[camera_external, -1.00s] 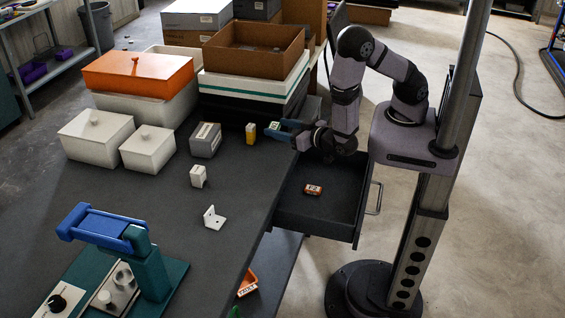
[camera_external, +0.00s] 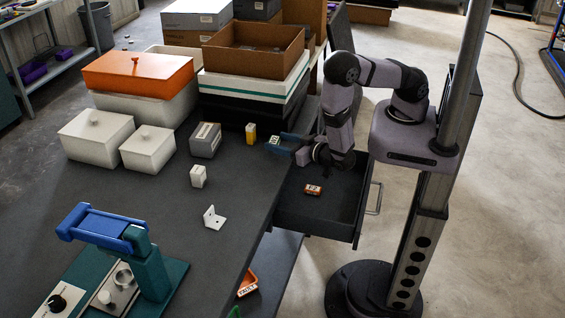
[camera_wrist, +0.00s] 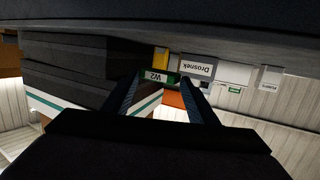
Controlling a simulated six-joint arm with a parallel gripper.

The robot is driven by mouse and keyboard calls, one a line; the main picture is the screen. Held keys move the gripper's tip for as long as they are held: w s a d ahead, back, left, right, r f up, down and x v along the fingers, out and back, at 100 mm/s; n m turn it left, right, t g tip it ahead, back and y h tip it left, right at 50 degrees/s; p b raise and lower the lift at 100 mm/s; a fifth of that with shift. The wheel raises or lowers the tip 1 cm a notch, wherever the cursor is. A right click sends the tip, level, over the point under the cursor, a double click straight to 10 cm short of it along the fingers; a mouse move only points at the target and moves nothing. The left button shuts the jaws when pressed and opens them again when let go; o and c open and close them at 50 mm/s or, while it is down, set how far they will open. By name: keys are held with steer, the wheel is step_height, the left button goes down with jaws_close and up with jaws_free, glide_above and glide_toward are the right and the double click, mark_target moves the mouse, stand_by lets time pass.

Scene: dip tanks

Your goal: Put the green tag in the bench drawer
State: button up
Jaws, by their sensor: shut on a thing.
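The green tag (camera_wrist: 158,77) shows in the wrist view between my two fingertips, its label reading upside down. In the external view the tag (camera_external: 275,140) is a small pale-and-green block at the tip of my gripper (camera_external: 279,141). My gripper is shut on it near the bench's right edge; I cannot tell the exact height. The bench drawer (camera_external: 335,208) stands pulled out to the right of the bench, open at the top. My gripper is behind and left of it in the picture, with part of my arm over its back end.
An orange tag (camera_external: 312,189) lies in the drawer. A yellow block (camera_external: 251,133) stands on the bench left of my gripper, beside a grey box (camera_external: 205,140). Stacked trays (camera_external: 255,60) rise behind. Another orange piece (camera_external: 247,285) is low by the bench's side.

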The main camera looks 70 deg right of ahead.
mark_target(281, 157)
steer(key=shift+f+p, duration=0.5)
steer(key=shift+f, duration=1.45)
steer(key=shift+f, duration=0.15)
steer(key=shift+f, duration=0.15)
steer(key=o, duration=1)
steer(key=v, duration=0.3)
steer(key=p+v, duration=0.1)
steer(key=v, duration=0.1)
steer(key=shift+s+r, duration=0.1)
steer(key=shift+r, duration=0.2)
steer(key=shift+o, duration=0.4)
steer(key=shift+v, duration=1.05)
